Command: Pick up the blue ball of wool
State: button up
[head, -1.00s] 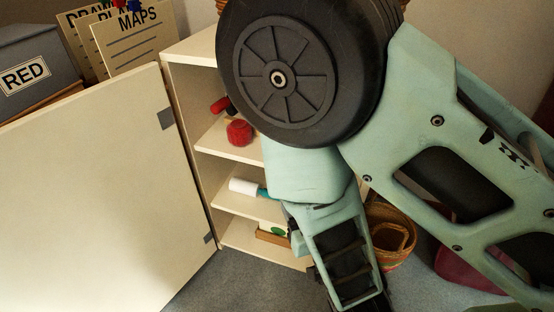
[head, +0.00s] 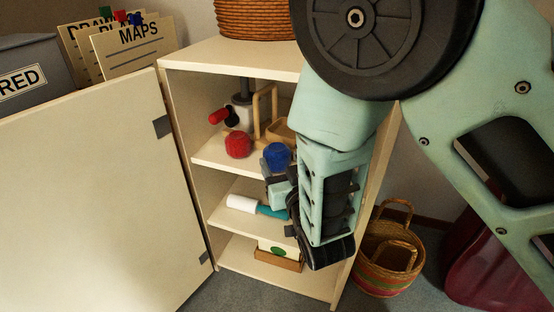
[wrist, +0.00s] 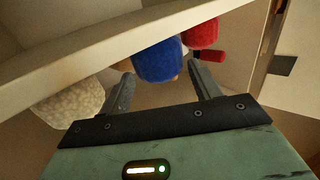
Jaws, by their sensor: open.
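The blue ball of wool (head: 278,155) sits on the cabinet's upper inner shelf, right of a red ball (head: 237,145). My gripper (head: 270,172) is in front of that shelf, close to the blue ball's lower front in the head view. The wrist view shows my gripper (wrist: 158,70) open and empty, with the blue ball (wrist: 157,58) in line with the gap between the fingers. Whether a finger touches the ball I cannot tell. A shelf board (wrist: 110,52) hides part of the ball in the wrist view.
A cream fleecy ball (wrist: 72,102) is beside the blue one. A wooden frame (head: 262,108) and a red-handled thing (head: 222,115) stand behind. A white-and-teal roll (head: 245,204) lies below. The open cabinet door (head: 95,190) is at left; a basket (head: 385,265) is on the floor right.

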aim_at(282, 160)
jog(key=b+x, duration=0.1)
jog(key=x, duration=0.3)
jog(key=shift+w+r, duration=0.1)
jog(key=shift+r, duration=0.05)
jog(key=c, duration=0.6)
jog(key=shift+c, duration=0.2)
